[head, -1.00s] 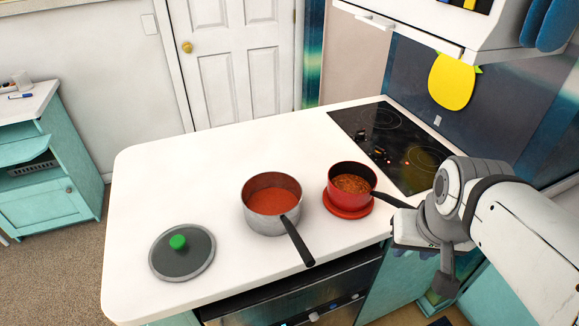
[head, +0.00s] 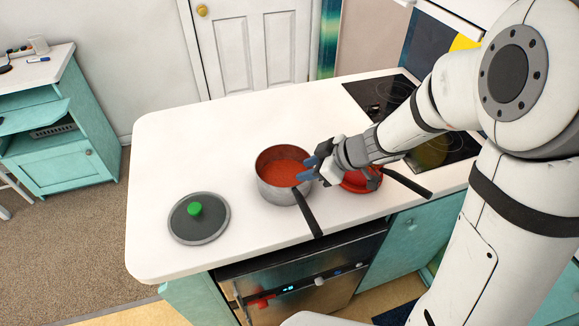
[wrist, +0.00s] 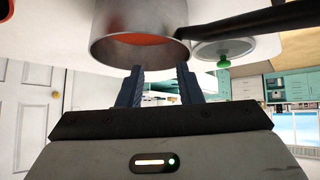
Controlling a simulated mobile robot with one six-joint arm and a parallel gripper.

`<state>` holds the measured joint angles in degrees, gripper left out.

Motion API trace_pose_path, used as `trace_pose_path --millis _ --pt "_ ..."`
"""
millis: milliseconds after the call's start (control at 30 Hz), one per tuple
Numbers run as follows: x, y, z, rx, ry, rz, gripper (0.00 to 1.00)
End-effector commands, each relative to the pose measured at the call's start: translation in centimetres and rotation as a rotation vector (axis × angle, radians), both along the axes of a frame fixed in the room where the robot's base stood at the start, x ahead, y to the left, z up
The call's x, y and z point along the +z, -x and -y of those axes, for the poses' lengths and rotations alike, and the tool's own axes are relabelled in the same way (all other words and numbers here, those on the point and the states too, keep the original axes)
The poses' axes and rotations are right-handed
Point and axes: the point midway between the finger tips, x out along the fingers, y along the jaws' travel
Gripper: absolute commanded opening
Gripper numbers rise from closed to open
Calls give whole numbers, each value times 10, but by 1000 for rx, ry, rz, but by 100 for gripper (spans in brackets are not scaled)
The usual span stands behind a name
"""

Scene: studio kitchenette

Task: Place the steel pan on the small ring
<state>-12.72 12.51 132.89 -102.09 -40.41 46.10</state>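The steel pan (head: 283,192) stands on the white counter with red sauce in it, its black handle (head: 308,212) pointing to the front right. It also shows upside down in the wrist view (wrist: 140,30). My gripper (head: 310,169) is open and empty at the pan's right rim; its two fingers (wrist: 158,84) point at the pan. I cannot tell whether they touch it. The black hob (head: 372,97) is behind my arm at the right. A ring at its back is in view, and the larger front ring (head: 432,152) is partly hidden by my arm.
A red pan (head: 360,184) is mostly hidden behind my gripper, close to the right of the steel pan; its black handle (head: 407,183) points right. A grey lid with a green knob (head: 196,210) lies at the left. The counter's back left is clear.

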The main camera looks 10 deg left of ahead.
Motion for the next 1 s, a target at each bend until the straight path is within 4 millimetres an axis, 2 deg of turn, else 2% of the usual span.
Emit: trace_pose_path --millis 100,233,733,1000 --pt "-10 21 -9 103 -8 -79 32" --pt "-17 30 -15 143 -10 -112 32" --pt "-60 27 -63 148 -9 -113 32" --pt "-66 26 -71 146 -10 -111 32"
